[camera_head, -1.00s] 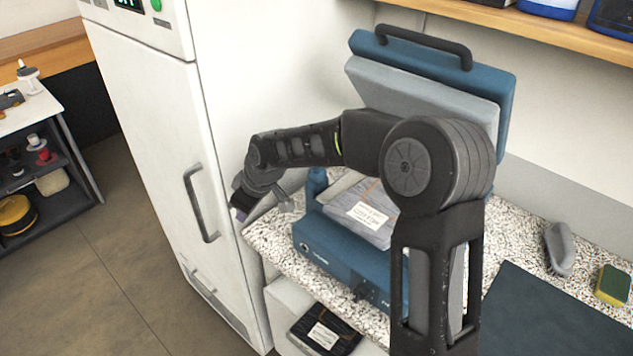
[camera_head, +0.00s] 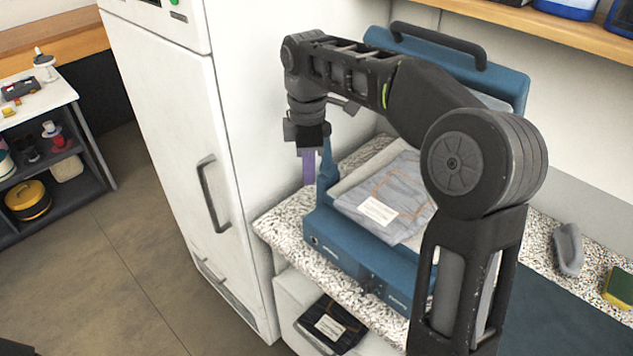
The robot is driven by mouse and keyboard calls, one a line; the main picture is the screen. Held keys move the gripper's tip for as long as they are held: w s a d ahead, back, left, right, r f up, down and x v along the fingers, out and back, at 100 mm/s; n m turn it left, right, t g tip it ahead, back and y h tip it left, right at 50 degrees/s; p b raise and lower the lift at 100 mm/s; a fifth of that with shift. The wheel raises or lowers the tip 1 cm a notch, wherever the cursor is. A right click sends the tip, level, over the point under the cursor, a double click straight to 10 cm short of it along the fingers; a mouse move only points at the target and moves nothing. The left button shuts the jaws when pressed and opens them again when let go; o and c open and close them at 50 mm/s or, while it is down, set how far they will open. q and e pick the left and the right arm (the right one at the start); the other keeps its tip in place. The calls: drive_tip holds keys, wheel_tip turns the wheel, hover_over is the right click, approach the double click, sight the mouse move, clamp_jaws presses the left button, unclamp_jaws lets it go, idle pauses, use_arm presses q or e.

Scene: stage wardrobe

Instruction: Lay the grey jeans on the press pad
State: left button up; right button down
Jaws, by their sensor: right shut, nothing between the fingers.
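The grey jeans (camera_head: 388,192), folded, with orange stitching and a white label, lie on the pale press pad (camera_head: 352,177) of the blue press (camera_head: 352,252). My arm hides their right side. The press's upper plate stands raised behind them. My right gripper (camera_head: 309,180) points down with its purple fingers together and empty. In the picture it is left of the jeans, near the press's left end and apart from the jeans. My left gripper is out of view.
A tall white cabinet (camera_head: 165,130) stands left of the speckled counter (camera_head: 283,222). Dark folded clothing (camera_head: 331,325) with a label lies in the compartment below. A grey brush (camera_head: 568,249), a sponge (camera_head: 617,287) and a dark mat (camera_head: 560,310) are at right.

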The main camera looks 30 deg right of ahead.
sight(338, 202)
wheel_tip(338, 202, down, 9)
drive_tip(key=b, duration=0.3)
drive_tip(key=shift+r, duration=0.2)
drive_tip(key=d, duration=0.1)
drive_tip(key=s+d, duration=0.1)
drive_tip(key=p, duration=0.1)
drive_tip(key=shift+s+d+f, duration=0.15)
drive_tip(key=shift+d+f, duration=0.1)
drive_tip(key=shift+d, duration=0.15)
drive_tip(key=shift+s+d+f, duration=0.15)
drive_tip(key=shift+d, duration=0.25)
drive_tip(key=shift+d, duration=0.1)
drive_tip(key=shift+s+d, duration=0.3)
drive_tip(key=shift+d, duration=0.2)
drive_tip(key=shift+s+d, duration=0.25)
drive_tip(key=shift+d, duration=0.25)
drive_tip(key=shift+a, duration=0.1)
